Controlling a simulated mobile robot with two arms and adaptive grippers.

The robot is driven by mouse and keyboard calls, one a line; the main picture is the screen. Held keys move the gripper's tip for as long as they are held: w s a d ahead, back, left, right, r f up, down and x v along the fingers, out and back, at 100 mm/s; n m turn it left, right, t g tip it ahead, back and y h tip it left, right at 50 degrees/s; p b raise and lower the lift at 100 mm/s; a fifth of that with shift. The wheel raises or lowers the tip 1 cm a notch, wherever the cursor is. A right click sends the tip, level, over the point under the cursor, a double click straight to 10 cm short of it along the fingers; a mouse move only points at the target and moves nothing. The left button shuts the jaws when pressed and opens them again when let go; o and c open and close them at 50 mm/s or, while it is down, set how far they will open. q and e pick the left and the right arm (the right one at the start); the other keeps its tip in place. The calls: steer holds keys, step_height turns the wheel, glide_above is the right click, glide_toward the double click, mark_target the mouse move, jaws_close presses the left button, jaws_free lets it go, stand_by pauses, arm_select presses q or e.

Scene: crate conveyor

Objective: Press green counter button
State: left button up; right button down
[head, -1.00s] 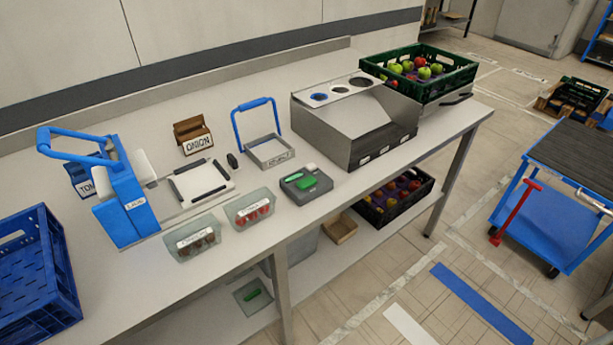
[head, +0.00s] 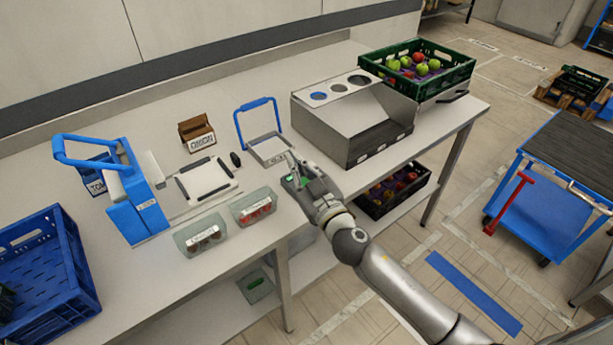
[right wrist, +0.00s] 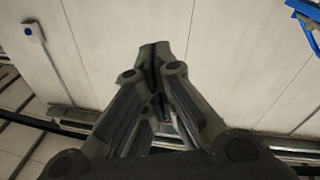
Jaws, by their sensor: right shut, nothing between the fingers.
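The grey counter device with its green button (head: 303,181) sits at the front edge of the workbench in the head view. It is mostly hidden behind my right gripper (head: 293,172), and only bits of green show. The gripper is shut and empty, with its fingertips at or just above the device. I cannot tell whether they touch the button. In the right wrist view the closed fingers (right wrist: 155,55) show against pale wall panels, and the device is not visible there. My left gripper is not in view.
A blue-handled frame (head: 262,135) stands just behind the device, and a steel chute unit (head: 335,130) is to its right. Clear tubs (head: 252,206) stand to its left. A blue crate (head: 45,265) is at far left, a green crate (head: 455,72) at the back right.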

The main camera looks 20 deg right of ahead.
steer(key=w+a+r+n+g+y, duration=0.35)
steer(key=a+n+g+y, duration=0.55)
steer(key=n, duration=0.3)
steer(key=w+d+f+m+g+h, duration=0.1)
steer(key=w+d+f+h, duration=0.1)
steer(key=d+h, duration=0.2)
steer(key=w+d+f+m+g+h, duration=0.1)
steer(key=w+d+f+h, duration=0.1)
steer(key=d, duration=0.7)
steer(key=shift+w+d+f+h+p, duration=0.15)
steer(key=shift+w+f+h+p, duration=0.35)
steer(key=shift+h, duration=0.6)
steer(key=shift+s+f, duration=0.15)
steer(key=b, duration=0.6)
glide_above(304, 182)
step_height(304, 182, down, 8)
steer(key=shift+f, duration=0.35)
steer(key=shift+f+b, duration=0.1)
steer(key=shift+b, duration=0.2)
